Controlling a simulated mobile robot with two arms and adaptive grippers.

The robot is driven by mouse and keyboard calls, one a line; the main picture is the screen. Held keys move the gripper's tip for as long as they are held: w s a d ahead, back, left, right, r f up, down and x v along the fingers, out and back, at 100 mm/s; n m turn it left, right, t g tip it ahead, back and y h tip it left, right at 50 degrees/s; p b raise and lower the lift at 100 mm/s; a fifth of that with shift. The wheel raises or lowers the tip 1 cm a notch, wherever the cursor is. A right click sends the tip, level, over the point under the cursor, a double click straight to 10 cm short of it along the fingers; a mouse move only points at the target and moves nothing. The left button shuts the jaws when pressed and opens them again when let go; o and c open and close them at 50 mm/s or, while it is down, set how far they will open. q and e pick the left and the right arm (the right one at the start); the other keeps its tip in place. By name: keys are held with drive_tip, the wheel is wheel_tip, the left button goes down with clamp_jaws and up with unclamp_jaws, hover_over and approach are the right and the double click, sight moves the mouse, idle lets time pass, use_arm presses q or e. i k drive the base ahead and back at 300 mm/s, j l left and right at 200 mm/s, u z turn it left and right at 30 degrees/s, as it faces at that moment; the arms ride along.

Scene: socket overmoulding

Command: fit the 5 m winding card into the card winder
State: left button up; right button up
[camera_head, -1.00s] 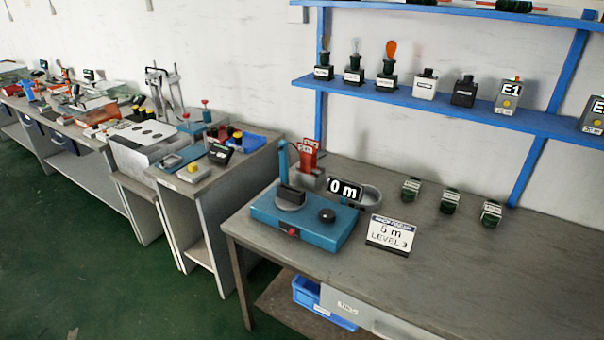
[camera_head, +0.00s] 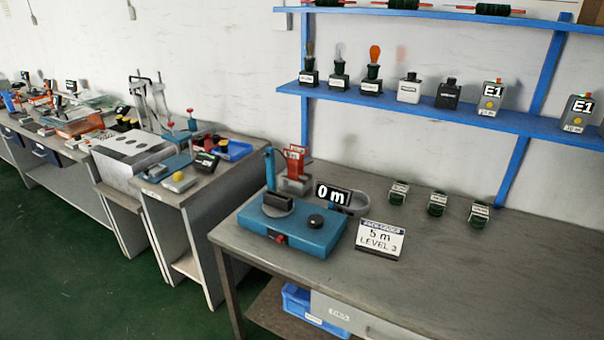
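The card winder (camera_head: 320,234) is a blue box on the near grey workbench. It has a dark slotted block (camera_head: 277,203) on its left, a black knob on top, a red button in front and a blue post at the back. A black display (camera_head: 333,195) behind it reads "0 m". Red cards (camera_head: 295,160) with small white labels stand upright in a grey holder behind the winder. The labels are too small to read surely, so I cannot tell which is the 5 m card. A white sign (camera_head: 380,240) reads "5 m LEVEL 3". Neither gripper shows.
Several dark green coils (camera_head: 437,204) stand to the right on the workbench (camera_head: 480,275). A blue shelf (camera_head: 430,108) above holds bulbs, small boxes and E1 testers. A blue bin (camera_head: 310,308) sits below. Another bench (camera_head: 180,195) stands left. The bench front right is clear.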

sight(276, 205)
drive_tip(key=i+j+z, duration=0.15)
drive_tip(key=z, duration=0.3)
drive_tip(key=i+j+z, duration=0.1)
drive_tip(key=j+z, duration=0.4)
drive_tip(key=l, duration=0.1)
